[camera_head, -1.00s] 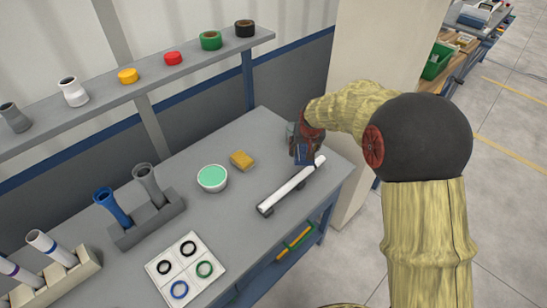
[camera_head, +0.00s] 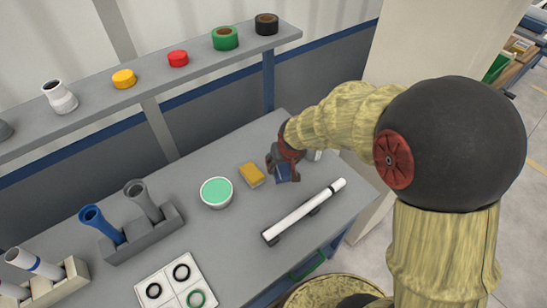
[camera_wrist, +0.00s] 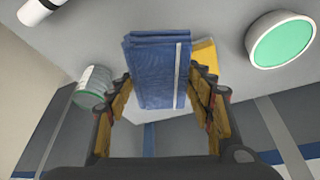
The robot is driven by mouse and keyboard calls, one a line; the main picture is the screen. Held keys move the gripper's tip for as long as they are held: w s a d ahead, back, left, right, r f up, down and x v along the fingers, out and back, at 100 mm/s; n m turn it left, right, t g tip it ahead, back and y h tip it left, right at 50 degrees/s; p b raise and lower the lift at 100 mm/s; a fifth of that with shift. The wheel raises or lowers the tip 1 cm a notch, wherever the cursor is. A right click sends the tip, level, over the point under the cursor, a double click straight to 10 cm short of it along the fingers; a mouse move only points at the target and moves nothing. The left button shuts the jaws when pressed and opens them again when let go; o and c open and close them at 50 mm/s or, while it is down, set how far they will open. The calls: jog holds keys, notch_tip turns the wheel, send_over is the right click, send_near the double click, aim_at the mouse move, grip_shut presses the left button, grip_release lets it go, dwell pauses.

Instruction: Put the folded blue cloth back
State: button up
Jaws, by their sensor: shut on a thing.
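The folded blue cloth (camera_wrist: 158,70) has a pale stripe and is held between the fingers of my gripper (camera_wrist: 160,95) in the wrist view. In the head view the cloth (camera_head: 284,174) shows as a small dark blue patch under my gripper (camera_head: 284,168). My gripper is over the back right part of the grey table (camera_head: 235,240), just right of a yellow sponge-like block (camera_head: 252,175). I cannot tell whether the cloth touches the table.
A white pipe (camera_head: 305,212) lies on supports in front of my gripper. A bowl with a green top (camera_head: 216,192) stands to the left. A clear jar (camera_wrist: 95,85) is close by in the wrist view. A shelf (camera_head: 200,65) with tape rolls runs behind.

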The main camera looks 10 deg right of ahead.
jog(key=w+f+b, duration=0.1)
jog(key=w+f, duration=0.2)
jog(key=w, duration=0.1)
jog(key=w+d+f+b, duration=0.1)
jog(key=w+f, duration=0.1)
jog(key=w, duration=0.1)
jog(key=w+f+b, duration=0.1)
jog(key=w+f, duration=0.2)
jog(key=w, duration=0.1)
jog(key=shift+w+d+f, duration=0.2)
jog(key=shift+w+f, duration=0.1)
jog(key=shift+f, duration=0.05)
jog(key=shift+w+f+b, duration=0.15)
jog(key=shift+f+b, duration=0.3)
jog(key=shift+f, duration=0.5)
jog(key=shift+w+f+b, duration=0.1)
jog(key=shift+f+b, duration=0.35)
jog(key=shift+f, duration=0.45)
jog(key=shift+r, duration=0.1)
jog(key=o, duration=1.1)
jog(key=shift+f, duration=0.2)
